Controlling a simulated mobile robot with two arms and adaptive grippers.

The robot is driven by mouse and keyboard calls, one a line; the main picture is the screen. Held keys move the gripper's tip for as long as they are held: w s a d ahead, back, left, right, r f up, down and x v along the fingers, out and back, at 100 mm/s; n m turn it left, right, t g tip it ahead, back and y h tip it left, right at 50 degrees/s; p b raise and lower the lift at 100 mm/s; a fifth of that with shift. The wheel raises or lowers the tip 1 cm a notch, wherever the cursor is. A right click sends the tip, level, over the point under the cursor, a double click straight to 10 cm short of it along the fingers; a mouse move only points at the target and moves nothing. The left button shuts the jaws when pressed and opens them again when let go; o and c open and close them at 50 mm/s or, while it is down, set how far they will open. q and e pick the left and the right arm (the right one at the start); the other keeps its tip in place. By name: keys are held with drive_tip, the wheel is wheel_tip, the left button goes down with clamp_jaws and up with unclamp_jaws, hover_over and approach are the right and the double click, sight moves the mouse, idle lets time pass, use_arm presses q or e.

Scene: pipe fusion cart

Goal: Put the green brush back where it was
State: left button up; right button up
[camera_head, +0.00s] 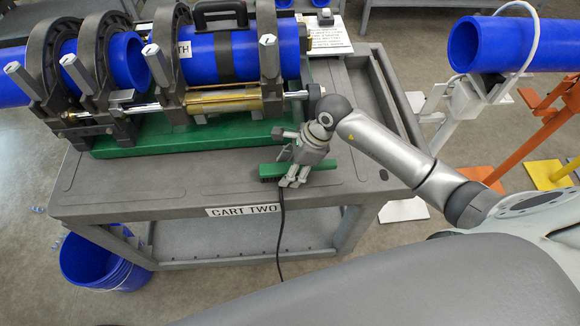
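The green brush (322,165) is at the front right of the grey cart top, its length running left to right. Dark bristles show under its left end. My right gripper (293,183) points down at the brush, and its fingers cover the middle of the handle. I cannot tell whether the fingers are shut on the brush or only in front of it, nor whether the brush touches the cart top. My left gripper is not in view.
The cart (120,188), labelled CART TWO, carries a fusion machine with blue pipes (222,55) on a green base (190,140). A black cord (281,235) hangs over the front edge. A blue bucket (95,265) stands below left. The cart's front left is clear.

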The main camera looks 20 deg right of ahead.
drive_tip(key=shift+r, duration=0.1)
drive_tip(key=b+v, duration=0.2)
drive_tip(key=v, duration=1)
